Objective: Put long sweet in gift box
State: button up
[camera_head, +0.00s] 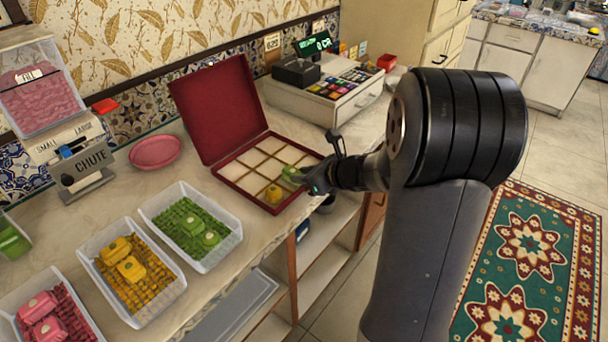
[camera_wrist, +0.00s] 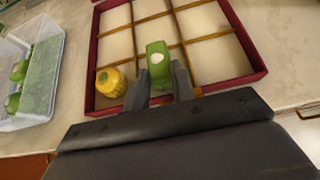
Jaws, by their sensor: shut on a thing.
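The gift box (camera_head: 213,112) stands open on the counter, its dark red lid raised at the back and its tray divided into a grid of pale compartments. My gripper (camera_head: 300,180) is over the front right part of the tray. In the wrist view, my gripper (camera_wrist: 160,82) is shut on a long green sweet (camera_wrist: 158,70) with a white spot. The green sweet (camera_head: 290,173) is at the front middle compartment; whether it touches the floor there is unclear. A yellow sweet (camera_head: 274,194) sits in the front left corner compartment, also in the wrist view (camera_wrist: 110,82).
White trays hold green sweets (camera_head: 193,225), yellow sweets (camera_head: 130,268) and pink sweets (camera_head: 43,318) along the counter to the left. A pink plate (camera_head: 155,152) and a chute dispenser (camera_head: 80,165) stand behind them. A cash register (camera_head: 296,71) is behind the box. Other compartments look empty.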

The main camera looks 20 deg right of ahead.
jog(key=shift+f+b, duration=0.4)
jog(key=shift+f, duration=0.1)
jog(key=o, duration=0.6)
jog(key=shift+s, duration=0.1)
jog(key=shift+c, duration=0.2)
jog(key=o, duration=0.4)
jog(key=shift+s+f, duration=0.1)
jog(key=shift+f, duration=0.05)
jog(key=shift+r+p, duration=0.55)
jog(key=shift+p, duration=0.1)
jog(key=p+v, duration=0.1)
jog(key=v, duration=1.1)
jog(key=shift+r, duration=0.1)
